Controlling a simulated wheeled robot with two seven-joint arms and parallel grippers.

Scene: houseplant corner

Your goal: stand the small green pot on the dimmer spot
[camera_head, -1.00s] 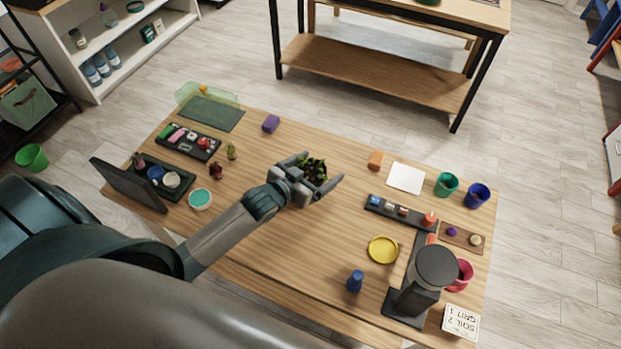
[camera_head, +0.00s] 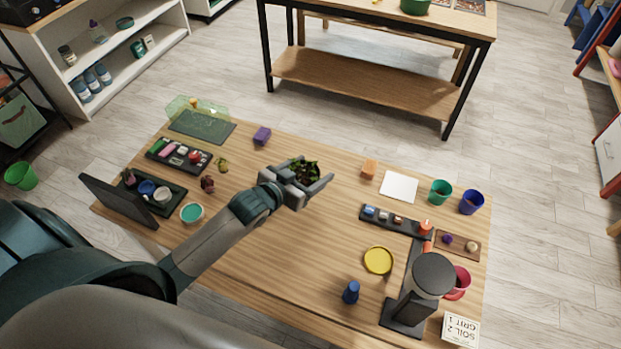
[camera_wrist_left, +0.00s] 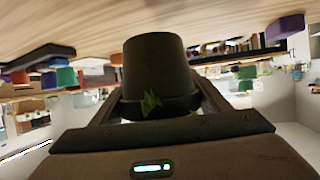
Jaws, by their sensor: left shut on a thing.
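My left gripper (camera_head: 308,182) is shut on a small dark pot with a leafy green plant (camera_head: 304,170), held over the middle of the table. In the left wrist view the pot (camera_wrist_left: 157,68) sits between the fingers and looks dark grey, upside down in that picture; its true colour is hard to tell. An empty green pot (camera_head: 440,190) stands at the table's right beside a blue pot (camera_head: 471,202). A dark green mat (camera_head: 203,126) lies at the far left, and a pale white square (camera_head: 398,187) lies right of the gripper. My right gripper is not in view.
A purple block (camera_head: 262,136) and an orange block (camera_head: 369,168) lie near the far edge. A yellow saucer (camera_head: 378,260), a blue bottle-like piece (camera_head: 351,292) and a dark upright device (camera_head: 432,277) stand at the right. The table's middle is clear.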

